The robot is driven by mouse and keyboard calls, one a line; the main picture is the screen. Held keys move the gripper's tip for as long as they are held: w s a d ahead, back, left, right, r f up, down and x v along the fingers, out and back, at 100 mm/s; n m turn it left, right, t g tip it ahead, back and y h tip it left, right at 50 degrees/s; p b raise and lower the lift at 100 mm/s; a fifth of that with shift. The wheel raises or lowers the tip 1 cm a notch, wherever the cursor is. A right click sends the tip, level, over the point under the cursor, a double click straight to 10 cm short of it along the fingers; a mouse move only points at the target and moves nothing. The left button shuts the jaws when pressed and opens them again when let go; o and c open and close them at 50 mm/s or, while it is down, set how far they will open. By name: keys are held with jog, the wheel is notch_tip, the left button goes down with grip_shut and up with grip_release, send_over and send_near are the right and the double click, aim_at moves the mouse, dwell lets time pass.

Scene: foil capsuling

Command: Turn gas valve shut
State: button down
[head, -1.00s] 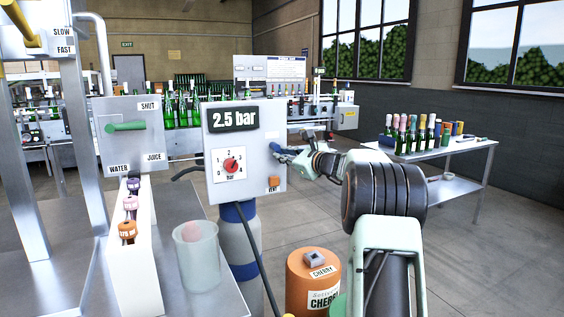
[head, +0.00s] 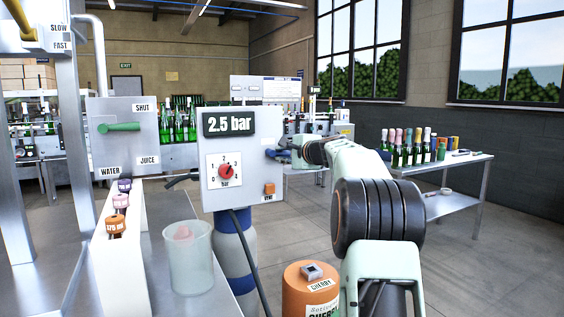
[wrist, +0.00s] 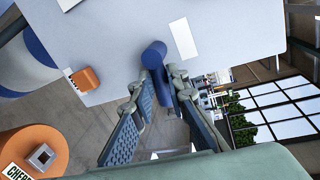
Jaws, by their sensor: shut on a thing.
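The gas valve's blue handle (wrist: 154,53) sticks out from the right side of the grey gauge box (head: 242,185). It shows large in the wrist view, with a short blue lever running down from its round hub. My gripper (wrist: 163,84) has its two fingers on either side of that lever and is shut on it. In the head view the gripper (head: 284,153) is small, beside the box's right edge, partly hidden by my wrist. The box's display (head: 229,122) reads 2.5 bar. The red dial knob (head: 226,171) is on its front.
An orange vent button (head: 269,188) is low on the box. A blue-collared cylinder (head: 233,255) and an orange cherry container (head: 312,290) stand below. A green-handled valve panel (head: 124,127) is at left. A bottle table (head: 450,165) stands at right, with clear floor before it.

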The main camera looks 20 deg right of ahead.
jog(key=shift+r+n+h+b, duration=0.15)
jog(key=shift+n+h+b, duration=0.2)
jog(key=shift+n, duration=0.25)
jog(key=c, duration=1.9)
grip_release()
jog(key=shift+r, duration=0.1)
jog(key=s, duration=0.4)
jog(key=s+r, duration=0.1)
jog(key=s, duration=0.3)
jog(key=s+r, duration=0.1)
jog(key=s, duration=0.2)
jog(key=shift+s+d+r, duration=0.15)
jog(key=shift+s, duration=0.25)
